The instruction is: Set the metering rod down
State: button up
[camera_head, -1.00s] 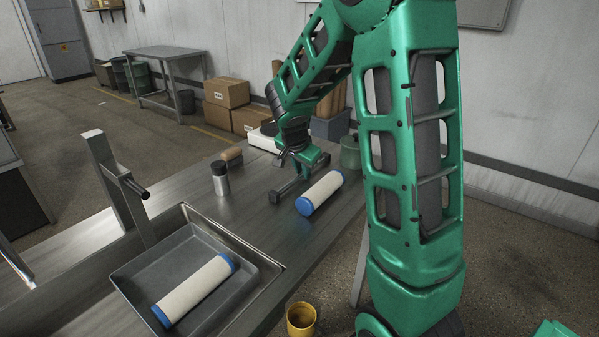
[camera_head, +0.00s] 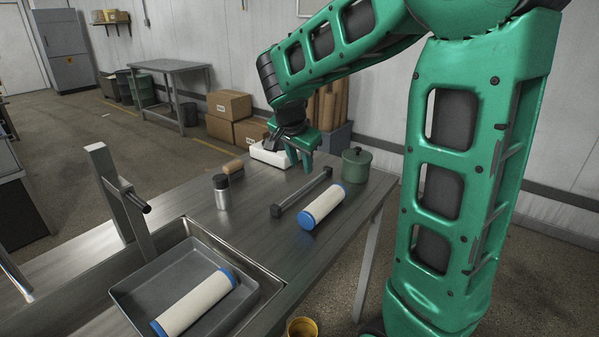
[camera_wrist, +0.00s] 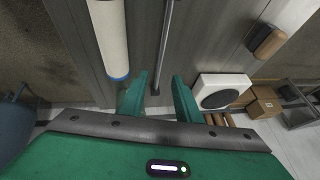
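The metering rod (camera_head: 300,193) is a thin dark grey bar with block-like ends. It lies flat on the steel table, beside and apart from a cream roll with a blue end (camera_head: 322,205). My gripper (camera_head: 303,163) is above the table near the rod's far end, with clear space between them. In the wrist view my gripper (camera_wrist: 158,86) has its two green fingers spread apart, with nothing held. The rod (camera_wrist: 167,40) shows there beyond the fingertips, its near end in line with the gap between them.
A steel bottle (camera_head: 221,193), a brown wooden-handled item (camera_head: 233,166), a white scale (camera_head: 270,155) and a green lidded pot (camera_head: 356,166) stand around the rod. A grey tray (camera_head: 128,292) at the front left holds another blue-ended roll (camera_head: 195,303). A yellow bucket (camera_head: 301,327) is below the table edge.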

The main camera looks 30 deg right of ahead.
jog(key=s+f+n+g+y, duration=0.2)
jog(key=s+n, duration=0.2)
jog(key=s, duration=1.2)
jog(key=s+a+f+n+g+y, duration=0.1)
jog(key=s+f+n+y, duration=0.1)
jog(key=s, duration=1.4)
jog(key=shift+f+n+g+y, duration=0.35)
jog(key=shift+f+n, duration=0.2)
jog(key=shift+n, duration=0.55)
jog(key=shift+w, duration=0.1)
